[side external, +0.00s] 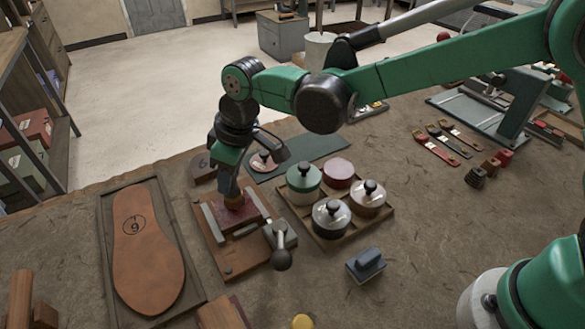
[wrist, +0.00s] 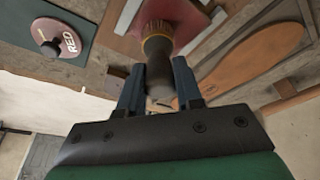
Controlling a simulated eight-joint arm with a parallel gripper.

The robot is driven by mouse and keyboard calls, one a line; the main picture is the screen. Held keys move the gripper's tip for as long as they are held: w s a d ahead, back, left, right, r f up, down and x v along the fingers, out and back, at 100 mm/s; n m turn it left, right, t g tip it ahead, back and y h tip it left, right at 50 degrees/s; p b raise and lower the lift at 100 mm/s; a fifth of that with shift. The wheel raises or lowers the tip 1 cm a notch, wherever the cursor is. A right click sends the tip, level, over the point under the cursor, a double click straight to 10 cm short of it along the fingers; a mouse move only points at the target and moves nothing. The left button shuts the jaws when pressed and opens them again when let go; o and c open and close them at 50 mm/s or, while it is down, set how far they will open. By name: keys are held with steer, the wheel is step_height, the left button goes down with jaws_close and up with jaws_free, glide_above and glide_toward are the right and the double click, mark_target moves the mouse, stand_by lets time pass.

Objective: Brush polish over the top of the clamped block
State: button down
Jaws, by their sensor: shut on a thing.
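My gripper (side external: 230,182) is shut on a brush (side external: 235,199), pointing down over the clamped block. In the wrist view the brush handle (wrist: 159,78) sits between my two fingers (wrist: 159,90), with its bristle end against or just over the block's red top (wrist: 190,22). The block (side external: 254,207) is held in a wooden clamp fixture (side external: 238,262) with grey jaws and a dark-knobbed lever (side external: 281,250). Its top looks dark red; the brush hides part of it. I cannot tell whether the bristles touch it.
A tray holds a green pot (side external: 303,183), an open red pot (side external: 338,173) and other lidded pots (side external: 331,218). A lid marked RED (wrist: 60,38) lies on a green mat (side external: 312,148). A sole board (side external: 148,245) lies left; a grey-blue block (side external: 366,264) lies right.

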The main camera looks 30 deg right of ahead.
steer(key=shift+w+d, duration=0.1)
steer(key=shift+w, duration=1.1)
step_height(320, 180, up, 8)
